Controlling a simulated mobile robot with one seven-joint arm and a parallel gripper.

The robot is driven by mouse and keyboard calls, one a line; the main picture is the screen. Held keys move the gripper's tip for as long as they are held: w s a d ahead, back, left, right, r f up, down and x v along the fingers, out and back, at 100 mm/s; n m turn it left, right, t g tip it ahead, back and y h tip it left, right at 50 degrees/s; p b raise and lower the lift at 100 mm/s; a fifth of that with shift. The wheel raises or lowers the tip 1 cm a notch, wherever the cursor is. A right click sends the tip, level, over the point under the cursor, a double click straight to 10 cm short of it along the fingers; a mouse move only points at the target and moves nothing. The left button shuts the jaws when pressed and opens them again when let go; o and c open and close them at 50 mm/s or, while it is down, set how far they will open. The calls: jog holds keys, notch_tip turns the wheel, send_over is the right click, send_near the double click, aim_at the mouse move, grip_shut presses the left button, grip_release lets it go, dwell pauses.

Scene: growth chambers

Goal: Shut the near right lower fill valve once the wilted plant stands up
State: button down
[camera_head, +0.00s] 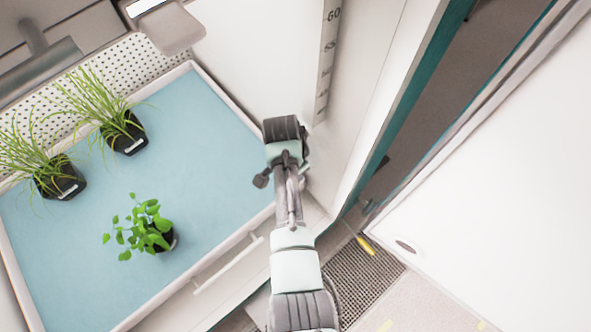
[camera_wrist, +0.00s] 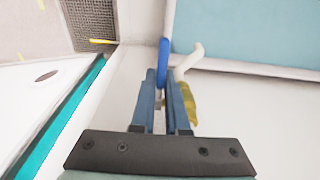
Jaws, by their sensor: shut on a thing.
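My gripper (camera_wrist: 162,90) is shut on a blue lever (camera_wrist: 163,60) beside the chamber wall in the wrist view. The lever stands upright in the picture, and its lower part is hidden between the fingers. A white bent pipe (camera_wrist: 185,62) and a yellowish piece (camera_wrist: 191,104) show just right of the fingers. In the head view my arm hides the lever and the fingertips. A leafy green plant (camera_head: 143,228) in a black pot stands on the blue tray mat (camera_head: 205,150); its leaves look raised and spread.
Two grassy plants (camera_head: 118,122) (camera_head: 58,178) in black pots stand at the tray's left side. A white wall with a ruled strip (camera_head: 328,60) and a teal-edged door frame (camera_head: 400,105) are right of my arm. A yellow object (camera_head: 365,244) lies near a floor grate (camera_head: 375,285).

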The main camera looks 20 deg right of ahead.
jog(key=c, duration=0.9)
grip_release()
jog(key=r+p, duration=0.2)
jog(key=r, duration=0.2)
jog(key=a+r+p, duration=0.1)
jog(key=r, duration=0.3)
jog(key=r+p, duration=0.2)
jog(key=r, duration=0.2)
jog(key=shift+s+a+r+p, duration=0.3)
jog(key=shift+s+a+r, duration=0.05)
jog(key=shift+a+r, duration=0.05)
